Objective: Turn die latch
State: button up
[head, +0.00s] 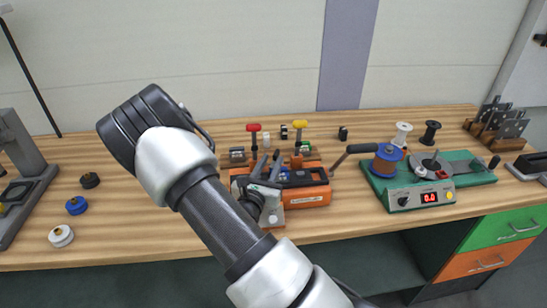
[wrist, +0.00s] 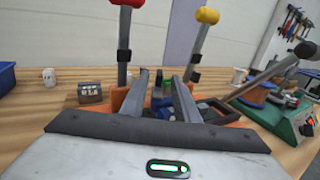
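An orange machine (head: 308,193) stands at the middle of the wooden bench, with a red-knobbed lever (head: 254,130) and a yellow-knobbed lever (head: 300,126) rising behind it. I cannot single out the die latch for certain; my arm and gripper hide part of the machine's left side. My gripper (head: 267,158) is over the machine's left front. In the wrist view its two fingers (wrist: 160,75) stand apart, open, with nothing seen held between them. Beyond and between them are dark parts of the machine and a small green spot. Whether the fingers touch anything cannot be told.
A dark-handled crank (head: 356,150) sticks out right of the machine. Beside it is a green winder (head: 428,180) with a copper-wound spool (head: 386,164). Loose spools (head: 61,236) lie at the left. A small dark block (wrist: 90,92) stands left of the fingers.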

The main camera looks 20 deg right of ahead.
jog(key=shift+x, duration=1.5)
jog(key=shift+c, duration=0.4)
grip_shut()
jog(key=shift+a+h, duration=0.15)
jog(key=shift+h, duration=0.15)
jog(key=m+g+h, duration=0.1)
jog(key=m+g+b, duration=0.1)
jog(key=m+g+h, duration=0.1)
jog(key=shift+w+a+f+g+h, duration=0.1)
jog(key=shift+w+a+g+h, duration=0.2)
jog(key=shift+w+g, duration=0.1)
jog(key=shift+w+m+g+h+b, duration=0.15)
jog(key=shift+m+g+h+b, duration=0.6)
jog(key=shift+m+g, duration=0.65)
jog(key=shift+g, duration=0.5)
